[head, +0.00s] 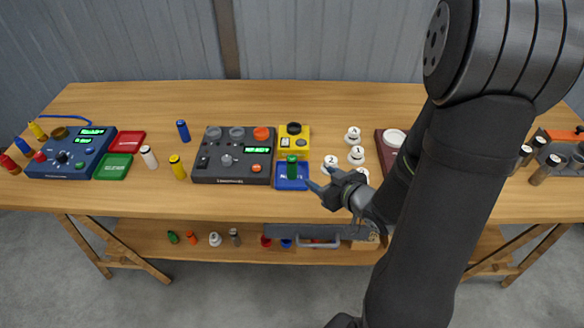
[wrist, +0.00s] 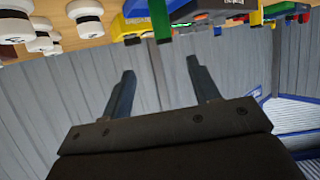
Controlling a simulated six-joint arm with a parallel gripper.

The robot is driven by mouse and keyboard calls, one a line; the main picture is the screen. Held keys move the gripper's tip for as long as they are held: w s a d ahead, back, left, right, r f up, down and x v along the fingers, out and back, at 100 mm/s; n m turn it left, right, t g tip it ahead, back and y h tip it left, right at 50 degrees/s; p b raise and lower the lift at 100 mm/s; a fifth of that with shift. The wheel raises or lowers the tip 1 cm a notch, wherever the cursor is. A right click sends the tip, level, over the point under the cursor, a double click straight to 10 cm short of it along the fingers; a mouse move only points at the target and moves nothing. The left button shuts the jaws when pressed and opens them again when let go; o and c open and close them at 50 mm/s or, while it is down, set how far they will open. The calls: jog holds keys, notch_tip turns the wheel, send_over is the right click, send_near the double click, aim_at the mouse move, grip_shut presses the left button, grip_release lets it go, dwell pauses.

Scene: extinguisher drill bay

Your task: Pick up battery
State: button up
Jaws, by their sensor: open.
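Several battery-like cylinders stand on the wooden table: a blue one (head: 183,130), a white one (head: 148,157), a yellow one (head: 177,166) and a green one (head: 292,167). The green one stands on a blue pad (head: 291,183) in front of a yellow device (head: 294,138). Which cylinder the task means, I cannot tell. My gripper (head: 318,178) is open and empty, just right of the blue pad and apart from the green cylinder. In the wrist view my gripper's fingers (wrist: 161,68) have nothing between them, and a green cylinder (wrist: 160,18) shows at the top.
A black control box (head: 233,155) is left of the blue pad. White numbered knobs (head: 356,155) stand close right of my gripper. A blue control box (head: 71,152) with red (head: 126,141) and green (head: 114,166) pads is at left. A lower shelf (head: 200,253) holds more small items.

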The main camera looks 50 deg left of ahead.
send_near(289, 160)
jog(key=x, duration=0.4)
jog(key=f+x, duration=0.1)
jog(key=x, duration=0.2)
jog(key=shift+w+d+f, duration=0.1)
jog(key=shift+w+d, duration=0.2)
jog(key=shift+x, duration=2.75)
jog(key=shift+w+d, duration=0.1)
jog(key=shift+w, duration=0.05)
jog(key=shift+c, duration=0.3)
jog(key=c, duration=1.1)
